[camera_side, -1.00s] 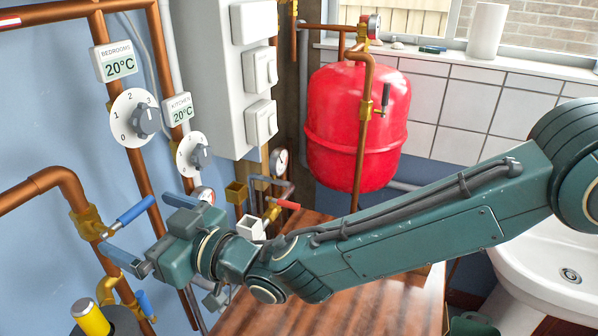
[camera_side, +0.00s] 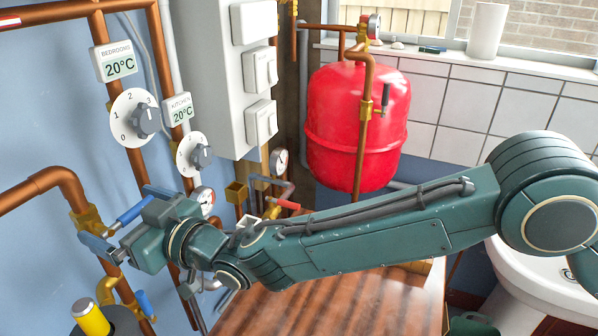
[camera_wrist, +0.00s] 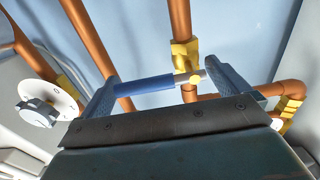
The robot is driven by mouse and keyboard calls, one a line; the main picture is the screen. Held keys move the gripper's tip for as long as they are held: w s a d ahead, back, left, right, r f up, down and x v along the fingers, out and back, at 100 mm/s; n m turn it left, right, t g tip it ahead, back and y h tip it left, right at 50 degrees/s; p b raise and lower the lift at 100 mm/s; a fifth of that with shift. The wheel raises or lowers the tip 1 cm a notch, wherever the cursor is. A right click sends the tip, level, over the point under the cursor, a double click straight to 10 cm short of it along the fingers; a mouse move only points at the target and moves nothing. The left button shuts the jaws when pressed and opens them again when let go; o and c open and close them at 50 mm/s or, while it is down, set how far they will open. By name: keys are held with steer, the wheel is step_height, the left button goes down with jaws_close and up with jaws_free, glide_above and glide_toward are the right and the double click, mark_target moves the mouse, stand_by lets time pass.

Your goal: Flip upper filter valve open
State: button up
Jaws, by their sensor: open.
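The upper filter valve has a blue lever (camera_side: 130,213) and a brass body (camera_side: 88,218) on a copper pipe at the left. In the wrist view the blue lever (camera_wrist: 145,85) lies crosswise between my fingers, with the brass body (camera_wrist: 184,54) behind its right end. My gripper (camera_side: 115,213) is open, one finger toward each end of the lever; it also shows in the wrist view (camera_wrist: 161,72). The left finger is at the lever's free end, the right finger near its pivot. I cannot tell whether either finger touches it. The fingers partly hide the valve.
A second blue lever (camera_side: 145,303) sits below on the lower brass fitting. A dark canister with a yellow top (camera_side: 91,318) stands at the lower left. Copper pipes and a bedroom dial (camera_side: 133,118) are close by. The wooden top (camera_side: 320,300) below my arm looks clear.

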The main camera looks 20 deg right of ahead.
mark_target(118, 223)
steer(key=c, duration=1.1)
steer(key=shift+n, duration=0.3)
steer(key=n, duration=0.1)
steer(key=r+n, duration=0.1)
steer(key=n, duration=0.2)
steer(key=shift+s+a+r+n, duration=0.2)
steer(key=shift+r+n, duration=0.1)
steer(key=shift+n, duration=0.1)
steer(key=n, duration=0.2)
steer(key=r+n, duration=0.1)
steer(key=n, duration=0.1)
steer(key=s+a+n, duration=0.1)
steer(key=n, duration=0.1)
steer(key=shift+r+n, duration=0.15)
steer(key=shift+n, duration=0.15)
steer(key=o, duration=1.1)
steer(key=shift+s+d, duration=0.15)
